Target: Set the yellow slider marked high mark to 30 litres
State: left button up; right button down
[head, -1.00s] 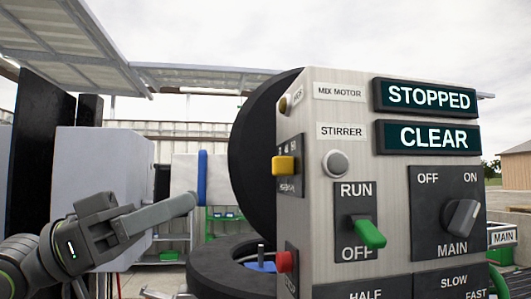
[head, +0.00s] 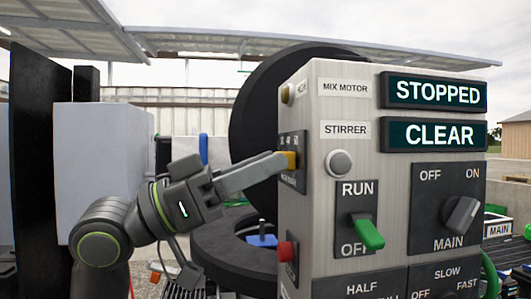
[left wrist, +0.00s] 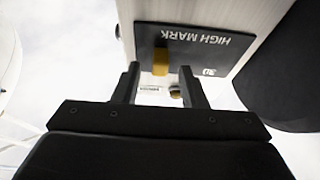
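The yellow slider (head: 291,160) sits on a small black plate on the narrow left side of the metal control box (head: 330,75). In the left wrist view the plate (left wrist: 215,55) appears upside down and reads HIGH MARK, with a number near its right edge. The yellow slider (left wrist: 160,62) shows there between the fingertips. My left gripper (head: 279,162) is at the slider in the head view. Its two fingers (left wrist: 159,78) are apart, one on each side of the slider; whether they touch it I cannot tell. My right gripper is not in view.
The box front carries a green RUN/OFF lever (head: 367,232), a grey MAIN knob (head: 461,216) and displays reading STOPPED and CLEAR. A red button (head: 287,250) lies below the slider on the side face.

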pick_arm(q)
jog(key=shift+d+r, duration=0.2)
jog(key=shift+d, duration=0.2)
jog(key=shift+w, duration=0.1)
jog(key=shift+c, duration=0.5)
grip_shut()
